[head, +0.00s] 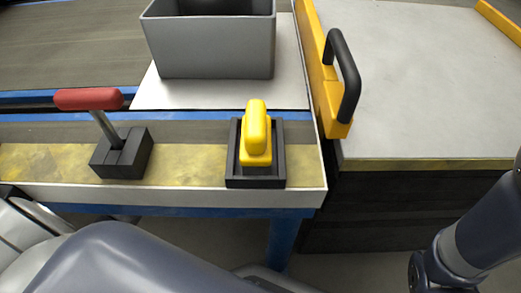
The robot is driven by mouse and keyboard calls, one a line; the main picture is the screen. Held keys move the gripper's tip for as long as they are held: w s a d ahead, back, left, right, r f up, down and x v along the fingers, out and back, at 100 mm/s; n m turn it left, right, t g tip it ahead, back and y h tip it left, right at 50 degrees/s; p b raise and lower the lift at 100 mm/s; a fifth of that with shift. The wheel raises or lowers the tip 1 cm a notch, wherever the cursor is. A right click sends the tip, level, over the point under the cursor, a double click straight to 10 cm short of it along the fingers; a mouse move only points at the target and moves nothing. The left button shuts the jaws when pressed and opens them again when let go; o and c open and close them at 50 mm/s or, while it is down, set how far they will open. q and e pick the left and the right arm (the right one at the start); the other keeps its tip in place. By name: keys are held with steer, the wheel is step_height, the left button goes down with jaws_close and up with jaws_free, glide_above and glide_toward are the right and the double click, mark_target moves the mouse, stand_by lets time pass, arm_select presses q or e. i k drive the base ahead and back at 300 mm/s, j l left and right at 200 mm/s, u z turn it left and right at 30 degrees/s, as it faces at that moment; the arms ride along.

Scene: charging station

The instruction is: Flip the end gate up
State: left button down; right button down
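A long yellow bar (316,70) with a black loop handle (349,75) lies along the left edge of the grey-topped table; it looks like the end gate. Its near end is by the table's front left corner, and its far end runs out of the top of the head view. The handle stands out on its right side, with nothing touching it. My arm links show at the bottom left and lower right. Neither gripper's fingers can be seen, and no gripper is at the handle.
A grey open bin (210,50) stands on a white plate (160,95) left of the bar. A red-handled lever (88,99) and a yellow switch (256,133) in a black frame sit on the front ledge. The grey tabletop (430,80) is clear.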

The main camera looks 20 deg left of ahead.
mark_target(334, 106)
steer(key=k, duration=1)
